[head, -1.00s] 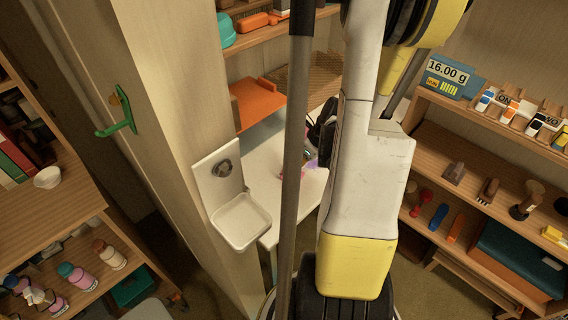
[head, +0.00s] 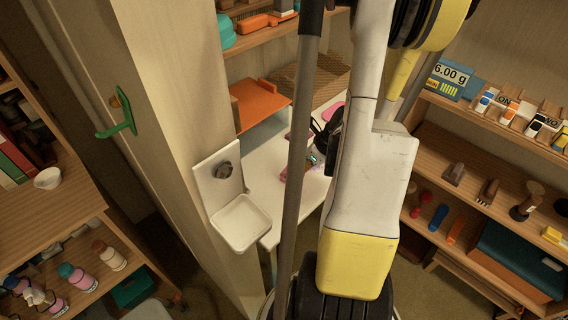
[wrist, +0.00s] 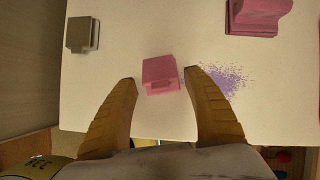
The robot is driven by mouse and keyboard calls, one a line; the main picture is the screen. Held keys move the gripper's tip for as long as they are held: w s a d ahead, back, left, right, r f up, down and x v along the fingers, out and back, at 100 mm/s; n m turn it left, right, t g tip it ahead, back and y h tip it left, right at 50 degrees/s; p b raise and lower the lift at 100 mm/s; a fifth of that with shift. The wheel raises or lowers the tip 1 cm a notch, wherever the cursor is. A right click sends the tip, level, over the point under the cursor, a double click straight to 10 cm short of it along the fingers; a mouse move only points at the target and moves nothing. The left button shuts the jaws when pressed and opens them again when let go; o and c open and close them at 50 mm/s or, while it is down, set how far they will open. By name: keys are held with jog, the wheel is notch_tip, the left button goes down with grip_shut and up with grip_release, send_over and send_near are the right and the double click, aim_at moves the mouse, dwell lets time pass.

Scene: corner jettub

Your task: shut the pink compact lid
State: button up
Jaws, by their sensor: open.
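In the wrist view a small pink box-like piece (wrist: 160,72) lies on the pale tabletop (wrist: 150,30), with a narrow ledge on its near side. My gripper (wrist: 160,76) is open, with one yellow-brown finger on each side of this piece; I see no contact. A larger pink piece (wrist: 258,16) with a raised, slanted part sits farther off at the upper right, cut by the frame edge. I cannot tell for sure which pink piece is the compact, or how far its lid stands open. In the head view my arm hides much of the table.
Purple speckles (wrist: 224,80) mark the tabletop right of my gripper. A grey-brown block (wrist: 82,34) stands at the upper left. In the head view a post with a white soap tray (head: 240,222) stands left of the table, and a loaded shelf (head: 470,185) is at the right.

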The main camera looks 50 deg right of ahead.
jog(key=shift+s+p+v, duration=0.2)
jog(key=shift+p+v, duration=0.45)
jog(key=shift+v, duration=0.75)
jog(key=shift+f, duration=0.15)
notch_tip(320, 180, up, 6)
jog(key=p, duration=0.4)
jog(key=shift+p, duration=0.35)
jog(key=shift+s, duration=0.1)
